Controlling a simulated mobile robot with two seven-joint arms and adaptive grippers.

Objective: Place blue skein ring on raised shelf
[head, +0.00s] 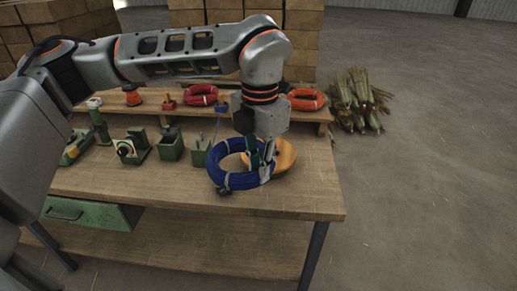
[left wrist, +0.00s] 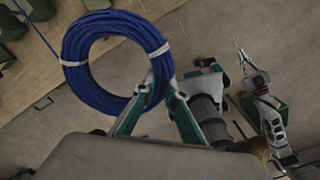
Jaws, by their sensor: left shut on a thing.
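The blue skein ring (head: 222,179) with white ties is in my left gripper (head: 262,172), over the front right part of the workbench. In the left wrist view the ring (left wrist: 88,88) is gripped at its lower right side by the fingertips (left wrist: 160,90). In the head view it looks raised above the bench top and partly covers an orange-yellow round piece (head: 285,156). The raised shelf (head: 316,115) runs along the back of the bench, partly hidden by my left arm. Part of my right gripper (left wrist: 246,66) seems to show in the left wrist view; its jaw state is unclear.
A red ring (head: 201,95) and an orange-red ring (head: 307,100) sit on the shelf, with a gap between them partly blocked by my arm. Green holders (head: 171,147) stand on the bench at left. Stacked boxes rise behind; a straw bundle (head: 357,100) lies on the floor.

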